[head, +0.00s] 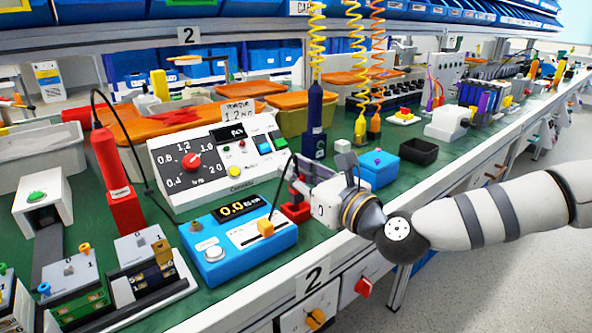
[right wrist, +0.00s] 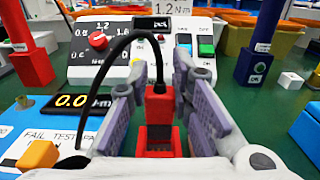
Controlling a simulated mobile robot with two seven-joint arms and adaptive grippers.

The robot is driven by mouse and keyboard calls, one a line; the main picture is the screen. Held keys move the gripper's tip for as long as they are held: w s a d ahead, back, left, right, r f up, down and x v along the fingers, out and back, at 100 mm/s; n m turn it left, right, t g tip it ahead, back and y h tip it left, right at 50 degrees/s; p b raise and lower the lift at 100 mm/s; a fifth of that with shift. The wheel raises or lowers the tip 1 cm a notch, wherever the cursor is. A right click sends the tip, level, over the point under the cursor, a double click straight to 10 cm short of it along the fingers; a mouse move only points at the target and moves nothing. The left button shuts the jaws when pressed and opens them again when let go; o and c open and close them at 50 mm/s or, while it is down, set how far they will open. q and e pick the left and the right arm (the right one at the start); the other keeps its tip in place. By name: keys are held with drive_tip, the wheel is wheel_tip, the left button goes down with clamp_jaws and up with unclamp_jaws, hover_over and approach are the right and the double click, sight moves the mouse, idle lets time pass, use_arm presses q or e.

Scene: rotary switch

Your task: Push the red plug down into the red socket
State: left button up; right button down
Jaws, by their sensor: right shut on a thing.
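The red plug (right wrist: 158,106) stands upright between the fingers of my right gripper (right wrist: 156,98), with a black cable arching from its top to the left. My right gripper is shut on it and also shows in the head view (head: 302,184), reaching in from the right. The red socket (head: 295,213) sits on the green bench right of the blue tester. In the right wrist view the socket (right wrist: 153,151) is directly below the plug; how deep the plug sits in it I cannot tell. My left gripper is not in view.
The blue tester (head: 240,243) with its display and orange button stands left of the socket. Behind it is the white dial box (head: 215,163). A blue box (head: 378,169) and a black bin (head: 418,151) are to the right. A dark blue screwdriver (head: 315,120) hangs behind.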

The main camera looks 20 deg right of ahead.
use_arm(q)
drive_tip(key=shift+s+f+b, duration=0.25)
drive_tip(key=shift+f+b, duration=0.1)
drive_tip(key=shift+b, duration=0.05)
idle(1.4)
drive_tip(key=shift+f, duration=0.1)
use_arm(e)
drive_tip(key=shift+f, duration=0.1)
use_arm(q)
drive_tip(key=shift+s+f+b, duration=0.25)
drive_tip(key=shift+b, duration=0.15)
use_arm(e)
drive_tip(key=shift+f, duration=0.35)
use_arm(q)
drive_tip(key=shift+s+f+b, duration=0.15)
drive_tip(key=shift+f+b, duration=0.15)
drive_tip(key=shift+b, duration=0.05)
use_arm(e)
drive_tip(key=shift+f, duration=0.4)
use_arm(q)
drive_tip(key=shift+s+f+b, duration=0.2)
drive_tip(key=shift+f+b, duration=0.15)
drive_tip(key=shift+b, duration=0.05)
use_arm(e)
drive_tip(key=shift+s+f, duration=0.2)
drive_tip(key=shift+f, duration=0.15)
